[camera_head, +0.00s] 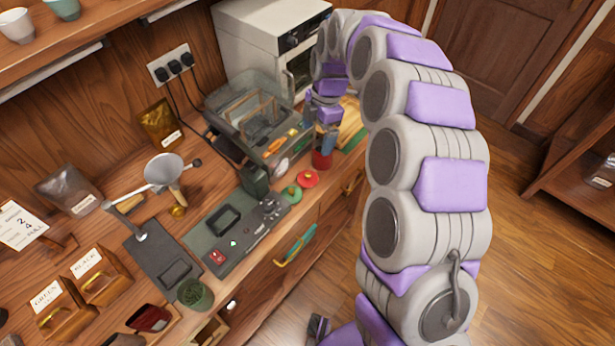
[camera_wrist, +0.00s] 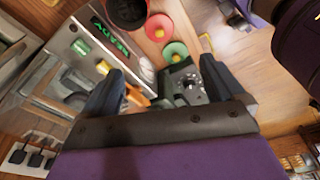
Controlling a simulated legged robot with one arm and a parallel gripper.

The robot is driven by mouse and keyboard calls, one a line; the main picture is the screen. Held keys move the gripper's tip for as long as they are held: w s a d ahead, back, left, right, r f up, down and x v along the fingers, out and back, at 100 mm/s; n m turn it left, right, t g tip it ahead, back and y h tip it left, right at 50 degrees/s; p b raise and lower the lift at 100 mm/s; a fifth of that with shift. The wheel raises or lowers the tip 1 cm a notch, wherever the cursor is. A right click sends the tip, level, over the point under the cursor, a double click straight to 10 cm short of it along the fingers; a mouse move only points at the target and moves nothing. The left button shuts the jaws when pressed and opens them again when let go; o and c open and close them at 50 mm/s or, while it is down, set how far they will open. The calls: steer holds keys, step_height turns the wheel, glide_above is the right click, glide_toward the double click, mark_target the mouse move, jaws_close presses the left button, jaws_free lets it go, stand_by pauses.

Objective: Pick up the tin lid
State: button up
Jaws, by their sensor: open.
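My gripper (camera_wrist: 160,84) is open in the wrist view, its two dark fingers apart with nothing held between them. In the head view my gripper (camera_head: 328,122) hangs at the counter's far end, above a red cylinder (camera_head: 321,160). A red round disc (camera_head: 307,178) and a green round disc (camera_head: 291,193) lie on the counter near it. In the wrist view the red disc (camera_wrist: 159,27) and green disc (camera_wrist: 175,52) show beyond the fingertips. The red cylinder (camera_wrist: 127,12) shows a dark round top, cut by the frame edge. I cannot tell which is the tin lid.
A clear-covered machine (camera_head: 245,105) stands just left of my gripper, with a white oven (camera_head: 268,38) behind. A dark control panel (camera_head: 235,232) lies nearer on the counter. The counter's front edge and drawers drop to open floor (camera_head: 535,230) on the right.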

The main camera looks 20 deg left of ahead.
steer(key=b, duration=0.2)
glide_above(308, 173)
steer(key=f, duration=1)
steer(key=shift+w+d+f, duration=0.2)
steer(key=shift+d+f, duration=0.15)
steer(key=shift+d, duration=0.05)
steer(key=shift+s+a+f+b, duration=0.15)
steer(key=shift+f+b, duration=0.35)
steer(key=shift+f, duration=1.1)
steer(key=shift+s+a+f+b, duration=0.15)
steer(key=shift+f+b, duration=0.35)
steer(key=shift+f, duration=1.05)
steer(key=shift+w+r, duration=0.1)
steer(key=c, duration=1.1)
steer(key=shift+r, duration=0.1)
